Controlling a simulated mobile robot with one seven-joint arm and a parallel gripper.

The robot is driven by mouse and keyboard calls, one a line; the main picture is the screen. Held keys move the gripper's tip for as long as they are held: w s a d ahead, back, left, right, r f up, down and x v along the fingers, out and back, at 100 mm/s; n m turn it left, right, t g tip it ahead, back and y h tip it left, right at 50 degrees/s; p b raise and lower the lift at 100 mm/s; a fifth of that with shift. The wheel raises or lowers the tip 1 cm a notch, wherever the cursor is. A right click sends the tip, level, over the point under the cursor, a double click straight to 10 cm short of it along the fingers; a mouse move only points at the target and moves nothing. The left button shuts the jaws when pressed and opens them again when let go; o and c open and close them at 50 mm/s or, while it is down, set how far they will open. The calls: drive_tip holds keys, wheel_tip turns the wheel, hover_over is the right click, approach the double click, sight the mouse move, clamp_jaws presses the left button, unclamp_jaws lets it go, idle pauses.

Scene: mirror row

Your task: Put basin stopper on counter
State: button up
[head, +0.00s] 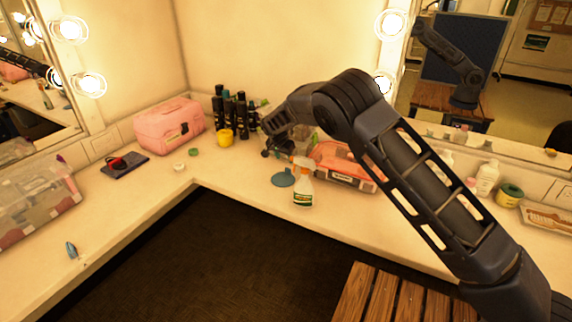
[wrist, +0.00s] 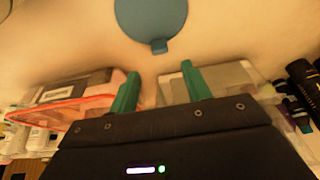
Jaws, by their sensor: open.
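The basin stopper (head: 283,178) is a flat blue-teal disc lying on the cream counter (head: 228,168), just left of a white spray bottle. In the wrist view the stopper (wrist: 150,18) is at the top, cut by the frame edge, with a small tab on its near side. My gripper (wrist: 161,84) is open, its two green fingers apart with nothing between them. The stopper lies beyond the fingertips, apart from them. In the head view my gripper (head: 277,145) is small and dark behind the stopper, and its fingers are hard to make out.
The spray bottle (head: 303,185) stands close to the stopper at the counter edge. An orange-lidded clear case (head: 345,168) is to the right. Dark bottles (head: 232,112), a yellow jar (head: 225,137) and a pink case (head: 170,124) stand behind left.

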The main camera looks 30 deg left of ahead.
drive_tip(key=shift+v, duration=1.85)
